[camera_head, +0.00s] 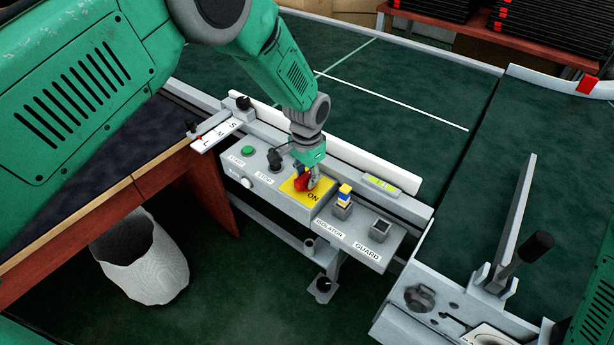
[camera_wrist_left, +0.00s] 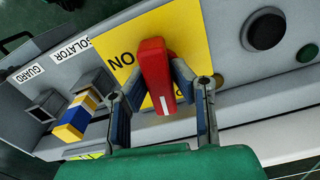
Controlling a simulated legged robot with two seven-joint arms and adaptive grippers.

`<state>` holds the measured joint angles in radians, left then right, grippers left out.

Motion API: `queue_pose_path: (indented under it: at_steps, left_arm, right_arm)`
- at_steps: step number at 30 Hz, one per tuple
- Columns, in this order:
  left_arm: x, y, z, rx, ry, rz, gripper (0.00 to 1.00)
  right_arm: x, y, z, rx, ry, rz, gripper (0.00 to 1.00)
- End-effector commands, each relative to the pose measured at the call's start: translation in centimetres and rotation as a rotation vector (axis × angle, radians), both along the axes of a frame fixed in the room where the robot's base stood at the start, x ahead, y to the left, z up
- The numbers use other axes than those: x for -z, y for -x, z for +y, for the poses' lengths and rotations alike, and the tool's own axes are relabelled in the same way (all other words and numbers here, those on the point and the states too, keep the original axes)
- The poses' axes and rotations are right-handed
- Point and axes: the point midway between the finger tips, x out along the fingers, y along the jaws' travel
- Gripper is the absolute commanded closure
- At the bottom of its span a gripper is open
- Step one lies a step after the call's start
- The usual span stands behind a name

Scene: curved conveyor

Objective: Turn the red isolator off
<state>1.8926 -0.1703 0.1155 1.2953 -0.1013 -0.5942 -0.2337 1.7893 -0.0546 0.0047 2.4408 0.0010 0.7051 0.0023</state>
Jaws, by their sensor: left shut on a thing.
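The red isolator (camera_head: 301,184) is a rotary handle on a yellow plate (camera_head: 289,188) on the grey control panel. The word ON shows beside it. In the left wrist view the red handle (camera_wrist_left: 153,64) has a white mark along it and sits between my fingers. My left gripper (camera_head: 309,181) reaches down from above and is shut on the handle, one finger on each side. The fingers and the handle hide part of the plate and its other lettering. My right gripper is not in view.
Left of the plate are a green start button (camera_head: 247,150), a dark stop button (camera_head: 274,160) and a white knob (camera_head: 246,183). Right of it are a blue-and-yellow block (camera_head: 344,194) in a socket and a guard socket (camera_head: 380,229). A white rail (camera_head: 350,152) runs behind.

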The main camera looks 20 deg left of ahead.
Motion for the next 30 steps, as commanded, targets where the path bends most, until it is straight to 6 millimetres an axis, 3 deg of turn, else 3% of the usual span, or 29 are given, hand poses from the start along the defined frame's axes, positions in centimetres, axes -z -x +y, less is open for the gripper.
queue_pose_path:
  at_steps: [12, 27, 28, 30]
  left_arm:
    - [-0.37, -0.5, -0.04, -0.166, 0.003, -0.014, 1.0]
    - [-0.41, -0.56, -0.02, -0.185, 0.003, -0.015, 1.0]
    - [-0.41, -0.56, -0.02, -0.185, 0.003, -0.015, 0.77]
    - [-0.37, -0.52, -0.02, -0.185, 0.003, -0.014, 0.6]
  right_arm:
    - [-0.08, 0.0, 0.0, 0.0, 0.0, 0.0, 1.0]
    - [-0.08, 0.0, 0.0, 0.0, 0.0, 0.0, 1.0]
    - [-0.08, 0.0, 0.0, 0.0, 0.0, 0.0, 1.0]
    - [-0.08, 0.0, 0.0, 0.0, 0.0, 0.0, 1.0]
